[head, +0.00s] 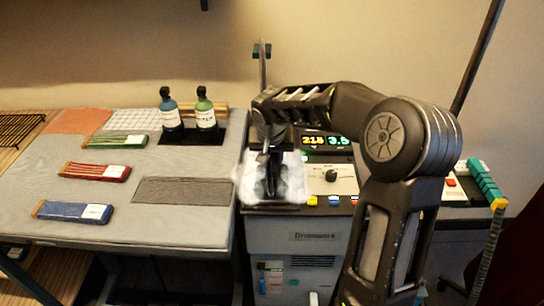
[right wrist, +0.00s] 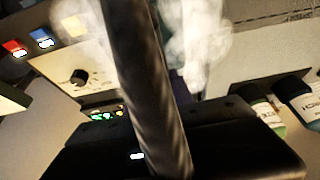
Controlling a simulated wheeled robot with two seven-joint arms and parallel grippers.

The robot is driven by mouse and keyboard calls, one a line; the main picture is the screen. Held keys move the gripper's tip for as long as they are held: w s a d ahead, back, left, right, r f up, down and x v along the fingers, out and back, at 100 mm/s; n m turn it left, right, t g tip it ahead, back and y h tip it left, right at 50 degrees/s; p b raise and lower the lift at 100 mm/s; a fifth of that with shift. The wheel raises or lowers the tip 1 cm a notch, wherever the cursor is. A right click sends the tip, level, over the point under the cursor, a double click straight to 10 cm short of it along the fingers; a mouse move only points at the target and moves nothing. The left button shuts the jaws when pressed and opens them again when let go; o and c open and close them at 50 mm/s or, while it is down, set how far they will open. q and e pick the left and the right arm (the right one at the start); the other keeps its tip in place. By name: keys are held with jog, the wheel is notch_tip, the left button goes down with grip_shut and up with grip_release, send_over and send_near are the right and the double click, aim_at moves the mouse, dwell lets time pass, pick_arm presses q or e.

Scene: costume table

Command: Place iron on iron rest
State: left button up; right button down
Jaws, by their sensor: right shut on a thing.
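My right gripper (head: 268,150) is over the left end of the steam station (head: 292,236), shut on the iron (head: 270,182). The iron is dark and mostly hidden by the gripper and by white steam around it. In the right wrist view, a dark ribbed bar (right wrist: 150,85), seemingly the iron's handle, crosses the middle with steam behind it. I cannot tell whether the iron touches the surface below. No iron rest can be told for certain; a dark flat rectangular pad (head: 183,191) lies on the grey table at its right. My left gripper is not in view.
Two bottles (head: 171,113) (head: 205,113) stand at the back of the grey table (head: 150,225). Green, red and blue fabric bundles (head: 72,211) lie at its left. The station's display and knob (head: 331,175) are right of the iron. An upright post (head: 262,65) rises behind it.

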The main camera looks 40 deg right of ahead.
jog(key=shift+w+r, duration=0.1)
jog(key=c, duration=1.1)
grip_release()
jog(key=shift+f, duration=0.2)
jog(key=shift+r, duration=0.1)
jog(key=shift+r, duration=0.15)
jog(key=b+v, duration=0.1)
jog(key=v, duration=1.1)
